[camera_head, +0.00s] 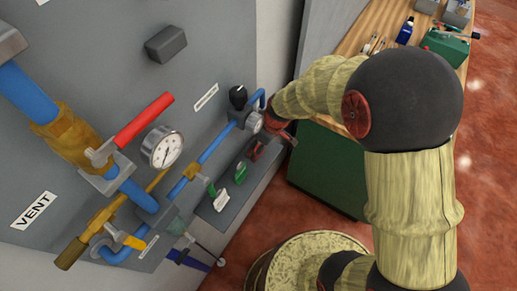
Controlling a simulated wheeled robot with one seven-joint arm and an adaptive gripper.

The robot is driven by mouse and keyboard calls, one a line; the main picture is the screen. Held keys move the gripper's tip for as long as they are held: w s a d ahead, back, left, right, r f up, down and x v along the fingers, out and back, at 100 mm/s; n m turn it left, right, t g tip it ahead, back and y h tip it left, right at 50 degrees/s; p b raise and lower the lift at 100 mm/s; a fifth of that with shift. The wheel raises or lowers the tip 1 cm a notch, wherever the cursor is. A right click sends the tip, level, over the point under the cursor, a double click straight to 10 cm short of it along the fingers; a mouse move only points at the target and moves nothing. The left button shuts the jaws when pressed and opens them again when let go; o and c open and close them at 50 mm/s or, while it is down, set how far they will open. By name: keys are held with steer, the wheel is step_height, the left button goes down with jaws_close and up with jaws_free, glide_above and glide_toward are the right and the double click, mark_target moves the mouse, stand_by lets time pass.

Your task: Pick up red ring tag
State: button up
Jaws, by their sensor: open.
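A small red piece (256,150), which looks like the red ring tag, is on the narrow grey ledge at the foot of the panel. Its ring shape is too small to make out. My gripper (279,131) is at the end of my arm, just above and to the right of the red piece, close to the ledge's far end. It is open. Its fingertips are small and partly hidden, and I cannot tell whether they touch the red piece.
A green piece (240,172) and a white one (221,199) sit nearer on the same ledge. A black knob (238,97) and blue pipe (212,147) stand close to my gripper. A wooden bench (382,22) holds tools behind my arm.

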steer(key=shift+c, duration=0.4)
steer(key=c, duration=1)
steer(key=shift+r, duration=0.5)
steer(key=v, duration=0.2)
steer(key=shift+s+d+r+p, duration=0.1)
steer(key=shift+r+p, duration=0.2)
steer(key=shift+r, duration=0.1)
steer(key=s+d+b, duration=0.1)
steer(key=s+d, duration=0.9)
steer(key=d, duration=0.3)
steer(key=shift+s+d, duration=0.3)
steer(key=shift+s, duration=0.05)
